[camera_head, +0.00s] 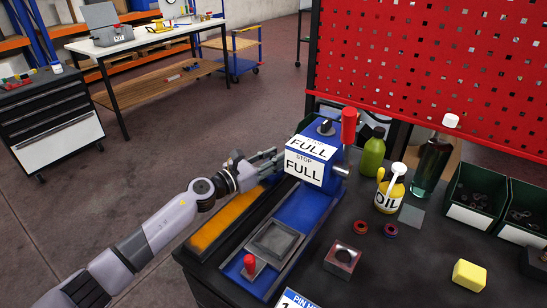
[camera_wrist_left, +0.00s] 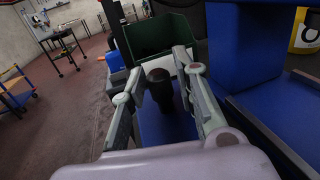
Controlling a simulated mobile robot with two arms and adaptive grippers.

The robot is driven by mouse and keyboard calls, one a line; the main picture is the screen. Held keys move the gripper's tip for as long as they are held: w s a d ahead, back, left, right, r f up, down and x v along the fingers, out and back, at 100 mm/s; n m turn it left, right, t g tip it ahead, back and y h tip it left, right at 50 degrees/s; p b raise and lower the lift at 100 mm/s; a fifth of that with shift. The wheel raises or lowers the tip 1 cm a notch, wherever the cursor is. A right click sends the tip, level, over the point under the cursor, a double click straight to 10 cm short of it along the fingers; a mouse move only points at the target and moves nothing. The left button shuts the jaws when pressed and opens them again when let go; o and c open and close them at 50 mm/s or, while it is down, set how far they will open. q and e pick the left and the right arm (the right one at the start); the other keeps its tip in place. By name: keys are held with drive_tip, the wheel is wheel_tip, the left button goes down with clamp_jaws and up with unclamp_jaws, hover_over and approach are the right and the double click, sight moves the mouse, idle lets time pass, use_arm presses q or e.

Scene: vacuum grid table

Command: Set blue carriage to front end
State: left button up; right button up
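The blue carriage (camera_head: 318,172), a block with "FULL" and "STOP" labels, stands at the far end of the blue base (camera_head: 312,207). It carries a black knob and a red handle (camera_head: 348,126) on top. My left gripper (camera_head: 276,159) is at the carriage's left side; its fingertips are partly hidden there. In the left wrist view, my left gripper (camera_wrist_left: 160,62) is open, with its fingers on either side of a dark knob (camera_wrist_left: 160,85) above a blue surface. Gaps show beside the knob. My right gripper is in neither view.
An orange strip (camera_head: 226,222) runs along the base's left side. A red knob (camera_head: 249,263) and grey plate (camera_head: 275,240) are at the near end. A green bottle (camera_head: 373,155), oil can (camera_head: 389,196) and dark bins (camera_head: 474,192) stand right. A red pegboard (camera_head: 430,60) rises behind.

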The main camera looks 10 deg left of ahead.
use_arm(q)
clamp_jaws()
idle(0.6)
